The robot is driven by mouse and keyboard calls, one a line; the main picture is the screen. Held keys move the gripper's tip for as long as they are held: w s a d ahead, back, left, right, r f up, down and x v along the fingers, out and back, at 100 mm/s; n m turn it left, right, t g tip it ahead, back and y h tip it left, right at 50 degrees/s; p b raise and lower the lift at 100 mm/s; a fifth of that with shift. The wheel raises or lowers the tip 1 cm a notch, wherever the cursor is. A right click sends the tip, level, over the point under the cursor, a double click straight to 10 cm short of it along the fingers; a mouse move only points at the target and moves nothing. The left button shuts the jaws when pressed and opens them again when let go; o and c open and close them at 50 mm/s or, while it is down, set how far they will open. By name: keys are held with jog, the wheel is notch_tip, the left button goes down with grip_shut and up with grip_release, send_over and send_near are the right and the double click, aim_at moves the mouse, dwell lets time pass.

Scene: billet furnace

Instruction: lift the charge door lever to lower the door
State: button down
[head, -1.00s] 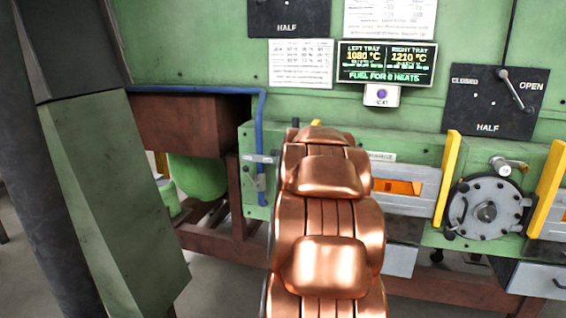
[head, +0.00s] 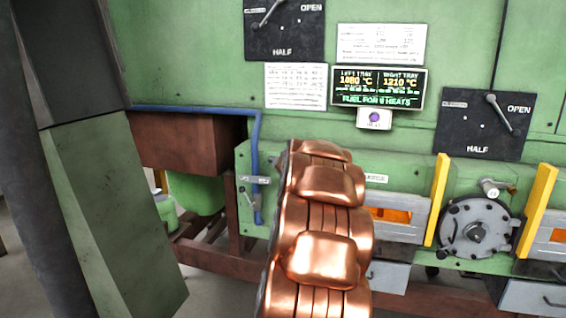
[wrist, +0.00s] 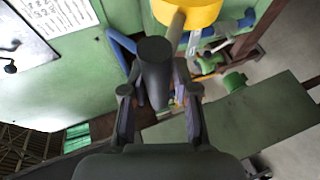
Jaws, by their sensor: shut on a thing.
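The lever's dark cylindrical grip (wrist: 155,55) stands between the fingers of my gripper (wrist: 158,98) in the wrist view. A short rod joins the grip to a yellow part (wrist: 187,12) at the top of that view. My gripper is shut on the grip. In the head view my copper-coloured arm hides the gripper and the lever. To the right of the arm, a grey framed furnace front (head: 402,224) shows an orange glow in its slot. The label above it is partly hidden, and how far the door is lowered cannot be told.
A round grey bolted hatch (head: 476,230) sits between two yellow bars (head: 440,200) at the right. Dial plates (head: 484,122) and a lit display (head: 378,89) are on the green wall. A green column (head: 110,215) stands close at the left.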

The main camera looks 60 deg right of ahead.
jog(key=shift+d+r, duration=0.1)
jog(key=shift+r, duration=0.75)
jog(key=c, duration=1.3)
grip_release()
jog(key=o, duration=0.3)
jog(key=shift+d+f, duration=0.2)
jog(key=shift+o, duration=0.2)
jog(key=shift+f, duration=0.15)
jog(key=shift+a+f, duration=0.1)
jog(key=shift+f, duration=0.1)
jog(key=v, duration=1.2)
jog(key=shift+f, duration=0.1)
